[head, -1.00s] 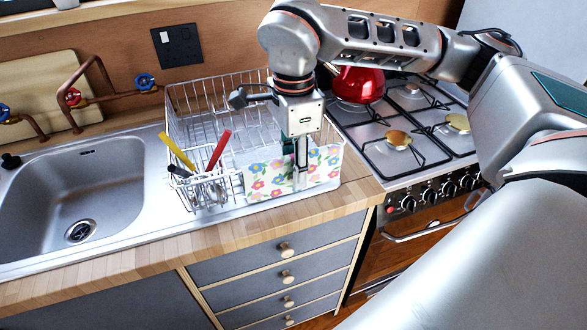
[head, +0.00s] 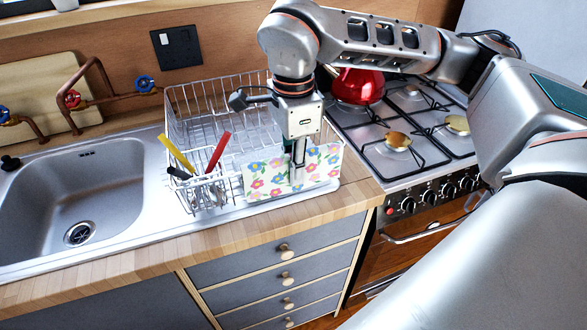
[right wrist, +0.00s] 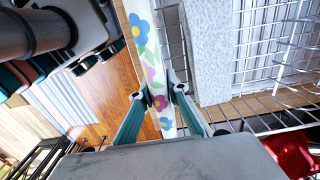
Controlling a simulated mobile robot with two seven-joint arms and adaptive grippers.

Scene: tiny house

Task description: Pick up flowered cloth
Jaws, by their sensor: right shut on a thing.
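The flowered cloth (head: 266,177) is white with pink, blue and yellow flowers. It hangs over the front side of the wire dish rack (head: 205,112) in the head view. My right gripper (head: 298,178) reaches down from above at the cloth, with one finger in front of it. In the right wrist view the cloth (right wrist: 146,52) runs between the two fingertips (right wrist: 163,100), which are shut on it. The cloth still lies along the rack's front. My left gripper is not in view.
A cutlery holder with a yellow-handled and a red-handled utensil (head: 218,151) is at the rack's left. The sink (head: 75,195) is further left. A stove (head: 410,125) with a red kettle (head: 358,86) stands right. Drawers (head: 280,270) lie below the counter.

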